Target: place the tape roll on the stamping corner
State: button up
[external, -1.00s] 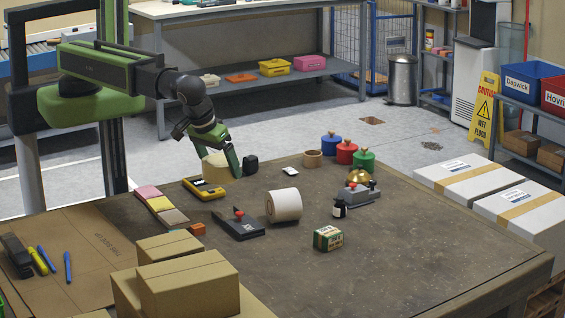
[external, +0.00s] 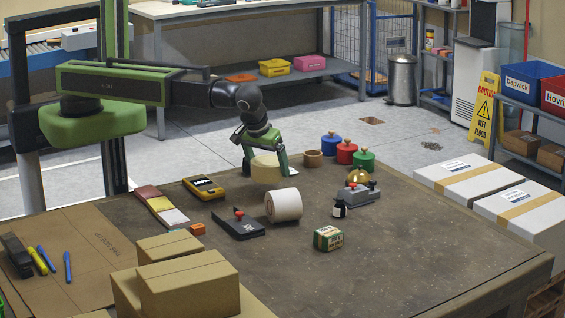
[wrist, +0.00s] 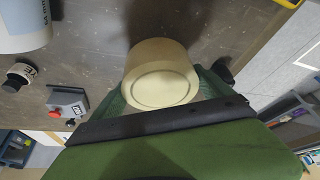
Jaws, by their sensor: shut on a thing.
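The tape roll, a cream-coloured thick disc (external: 265,167), is between the fingers of my gripper (external: 264,160), raised above the far part of the workbench. In the wrist view the roll (wrist: 162,80) fills the middle, its round face towards the camera, between the green fingers. No marking shows which area is the stamping corner.
A white paper roll (external: 284,205) lies in front of my gripper. A black tool with a red knob (external: 238,224), a yellow device (external: 204,187) and a green box (external: 328,238) lie around it. Blue, red and green pots (external: 347,152) stand behind. The right front of the bench is clear.

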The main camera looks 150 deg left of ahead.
jog(key=shift+a+f, duration=0.1)
jog(key=shift+a, duration=0.2)
notch_tip(320, 180, down, 4)
jog(key=b, duration=0.4)
jog(key=shift+f, duration=0.25)
jog(key=shift+r, duration=0.25)
jog(key=shift+f, duration=0.2)
jog(key=o, duration=1.3)
jog(key=shift+r, duration=0.1)
jog(key=shift+d+r+p, duration=0.1)
jog(key=shift+r+p, duration=0.3)
jog(key=shift+r, duration=0.05)
jog(key=p+v, duration=1)
jog(key=v, duration=0.1)
jog(key=shift+d+r+p, duration=0.15)
jog(key=shift+r+p, duration=0.1)
jog(key=shift+p, duration=0.1)
jog(key=shift+f, duration=0.15)
